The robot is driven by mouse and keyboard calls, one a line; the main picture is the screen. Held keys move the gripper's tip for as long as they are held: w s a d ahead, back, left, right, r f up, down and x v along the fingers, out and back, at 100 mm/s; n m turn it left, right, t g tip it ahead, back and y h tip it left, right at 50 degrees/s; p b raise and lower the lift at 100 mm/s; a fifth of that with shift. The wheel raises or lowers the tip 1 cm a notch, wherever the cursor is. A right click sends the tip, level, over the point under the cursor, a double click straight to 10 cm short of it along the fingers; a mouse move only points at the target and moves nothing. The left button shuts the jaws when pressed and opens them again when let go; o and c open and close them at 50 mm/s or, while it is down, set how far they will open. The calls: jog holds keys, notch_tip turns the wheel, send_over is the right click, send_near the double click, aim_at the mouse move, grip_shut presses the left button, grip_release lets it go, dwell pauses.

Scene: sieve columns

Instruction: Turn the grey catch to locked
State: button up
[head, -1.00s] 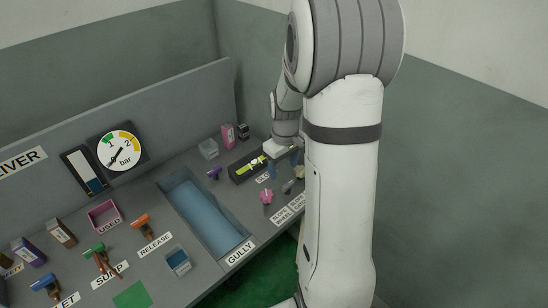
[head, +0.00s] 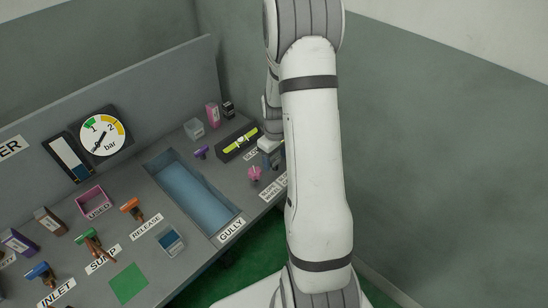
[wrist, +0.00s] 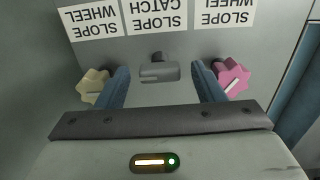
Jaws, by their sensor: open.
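The grey catch (wrist: 158,72) is a small dark-grey bar handle on a short stem, under the upside-down SLOPE CATCH label in the wrist view. It lies crosswise in the picture, between the two blue fingers of my gripper (wrist: 160,78). The fingers are open, with a gap to the catch on each side. I cannot tell how far the fingertips reach past it in depth. In the head view my gripper (head: 274,156) is over the right end of the bench, and my arm hides the catch there.
A cream wheel (wrist: 93,86) sits just outside the left finger and a pink wheel (wrist: 233,77) just outside the right one. In the head view a black box with a yellow-green level (head: 238,142) lies behind. The blue gully (head: 192,195) is to the left.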

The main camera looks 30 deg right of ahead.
jog(key=c, duration=0.9)
jog(key=shift+a, duration=0.2)
jog(key=shift+c, duration=0.4)
jog(key=shift+d, duration=0.1)
